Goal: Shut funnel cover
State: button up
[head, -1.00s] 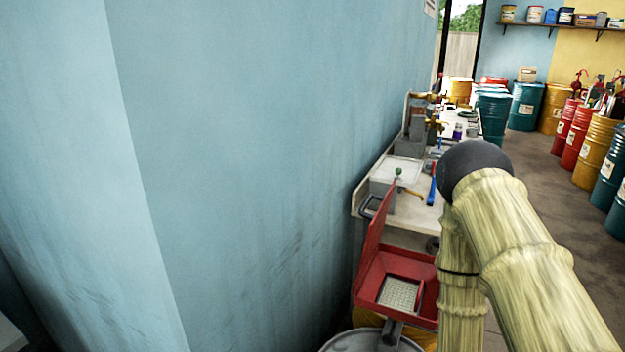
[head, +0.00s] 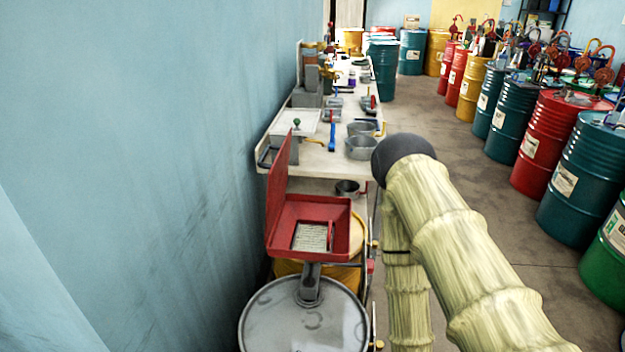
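The red square funnel (head: 310,211) stands on a short grey spout on top of a grey drum (head: 262,318), left of my arm. Its red cover (head: 279,195) is open and stands roughly upright on the funnel's left side, close to the blue wall. A light mesh panel (head: 311,237) shows inside the funnel. My arm reaches in at the lower right, to the right of the funnel and apart from it in the picture. My gripper cannot be made out in this view.
A long workbench (head: 313,161) with tools and metal pots (head: 361,147) runs behind the funnel. The blue wall (head: 130,130) is close on the left. Rows of coloured drums (head: 536,135) stand at the right. The floor aisle (head: 480,170) between is clear.

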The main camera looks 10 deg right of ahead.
aim_at(277, 174)
jog(key=z, duration=2.8)
jog(key=k, duration=1.8)
jog(key=u, duration=1.8)
jog(key=i, duration=1)
